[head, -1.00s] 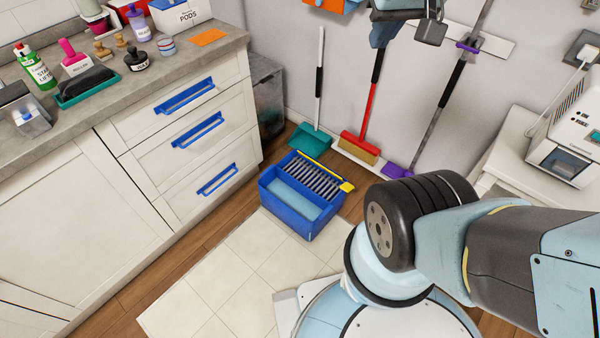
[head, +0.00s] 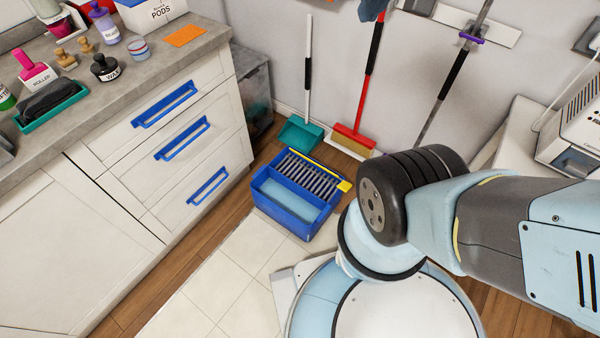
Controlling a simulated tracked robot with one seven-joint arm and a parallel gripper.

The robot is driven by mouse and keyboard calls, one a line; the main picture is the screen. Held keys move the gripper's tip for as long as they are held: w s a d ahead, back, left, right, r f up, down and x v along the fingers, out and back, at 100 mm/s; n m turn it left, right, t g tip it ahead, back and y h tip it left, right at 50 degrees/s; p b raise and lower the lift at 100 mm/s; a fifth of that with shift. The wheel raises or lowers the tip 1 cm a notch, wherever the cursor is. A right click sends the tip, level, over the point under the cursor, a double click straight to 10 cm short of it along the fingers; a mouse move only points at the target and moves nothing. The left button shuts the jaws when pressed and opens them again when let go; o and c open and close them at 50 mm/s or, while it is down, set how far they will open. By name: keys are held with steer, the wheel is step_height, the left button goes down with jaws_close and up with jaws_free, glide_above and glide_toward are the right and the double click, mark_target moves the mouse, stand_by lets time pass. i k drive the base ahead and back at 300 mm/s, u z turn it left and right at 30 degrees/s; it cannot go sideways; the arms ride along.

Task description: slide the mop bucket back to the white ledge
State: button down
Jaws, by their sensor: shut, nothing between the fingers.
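The blue mop bucket (head: 297,216) stands upright on the floor in the middle of the head view. It has a grey slatted wringer (head: 312,174) at its back and a yellow piece at the wringer's right end. The white ledge (head: 340,147) is a low strip at the foot of the back wall, behind the bucket. A strip of wooden floor shows between them. My arm fills the right side and hides the floor right of the bucket. My gripper is out of view.
Drawers with blue handles (head: 182,138) stand left of the bucket. A teal dustpan (head: 300,134) and a red broom (head: 354,140) stand at the wall behind it. White tiles (head: 225,275) lie in front. A white cabinet (head: 520,135) stands at right.

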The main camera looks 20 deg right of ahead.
mark_target(295, 193)
steer(key=u, duration=1.55)
steer(key=k, duration=0.85)
steer(key=z, duration=0.75)
steer(key=i, duration=0.95)
steer(key=z, duration=0.15)
